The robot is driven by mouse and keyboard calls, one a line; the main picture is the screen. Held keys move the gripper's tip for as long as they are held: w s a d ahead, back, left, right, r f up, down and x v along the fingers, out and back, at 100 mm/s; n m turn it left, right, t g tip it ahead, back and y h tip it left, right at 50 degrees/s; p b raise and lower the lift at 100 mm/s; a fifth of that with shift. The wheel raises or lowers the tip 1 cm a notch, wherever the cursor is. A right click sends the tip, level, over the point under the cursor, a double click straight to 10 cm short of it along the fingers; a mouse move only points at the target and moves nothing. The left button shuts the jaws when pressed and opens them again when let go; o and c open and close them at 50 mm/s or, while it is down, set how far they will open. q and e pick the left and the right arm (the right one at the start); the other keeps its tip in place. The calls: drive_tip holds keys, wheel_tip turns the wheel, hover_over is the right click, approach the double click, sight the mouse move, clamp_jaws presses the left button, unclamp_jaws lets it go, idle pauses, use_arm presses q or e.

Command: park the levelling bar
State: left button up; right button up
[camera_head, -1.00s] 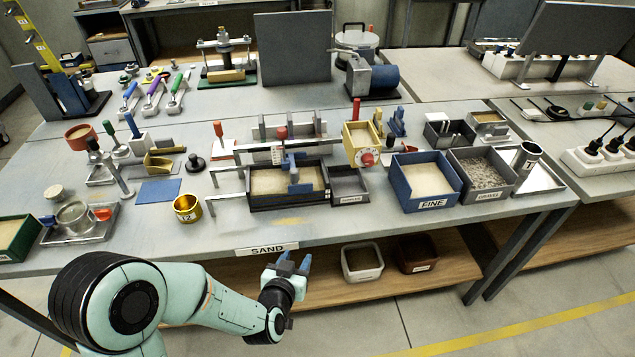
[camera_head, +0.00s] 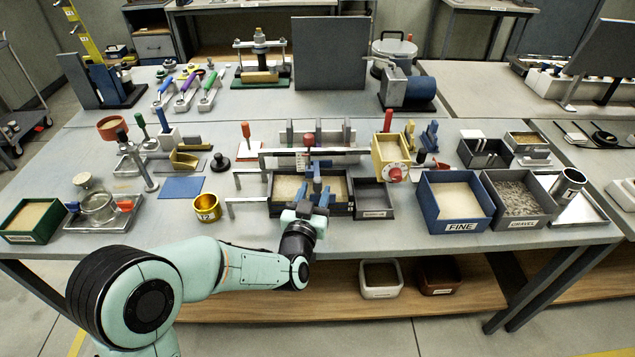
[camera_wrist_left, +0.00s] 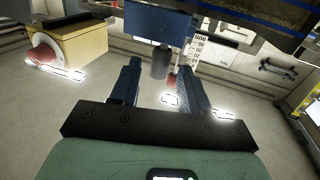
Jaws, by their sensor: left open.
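I take the levelling bar to be the blue piece (camera_head: 317,168) at the sand tank (camera_head: 338,188), partly hidden behind my left gripper. In the left wrist view a blue plate (camera_wrist_left: 157,22) with a dark grey upright grip (camera_wrist_left: 160,62) shows ahead of the fingers. My left gripper (camera_head: 312,192) is at the tank's front edge. Its two blue fingers are apart and empty, and in the wrist view (camera_wrist_left: 160,85) the grip appears between them but beyond their tips. Contact is not visible. My right gripper is out of view.
A metal rail (camera_head: 330,151) with a red-topped piece spans behind the tank. A yellow box (camera_head: 390,157) with a red knob stands to the right, then the FINE bin (camera_head: 455,205) and the GRAVEL bin (camera_head: 518,195). A brass cup (camera_head: 206,208) stands left on fairly open table.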

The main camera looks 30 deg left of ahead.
sight(316, 187)
use_arm(q)
drive_tip(key=shift+x, duration=1.8)
clamp_jaws()
drive_tip(key=shift+a, duration=0.1)
